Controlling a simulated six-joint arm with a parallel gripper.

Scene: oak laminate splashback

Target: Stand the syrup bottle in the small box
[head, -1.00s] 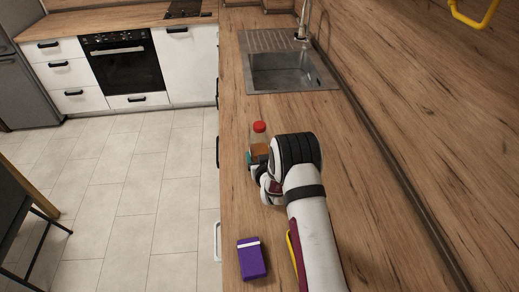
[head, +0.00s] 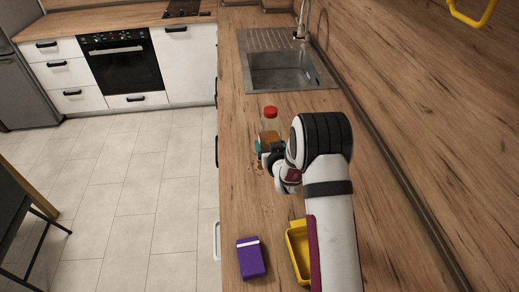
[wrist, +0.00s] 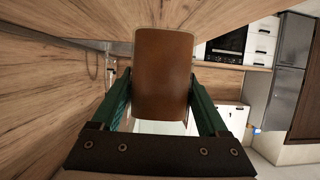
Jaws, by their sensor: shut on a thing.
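The syrup bottle (head: 270,123) has a red cap, a clear upper part and brown syrup inside. In the wrist view the brown bottle (wrist: 163,75) fills the space between the green fingers of my gripper (wrist: 161,103). The bottle's base is partly hidden by the gripper in the head view. A small yellow box (head: 296,253) lies on the counter nearer the camera, its right side hidden behind my arm.
A purple box with a white band (head: 251,260) is left of the yellow box, near the counter edge. The steel sink (head: 284,73) and tap are farther back. The splashback (head: 420,90) rises along the right. The counter between bottle and yellow box looks clear.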

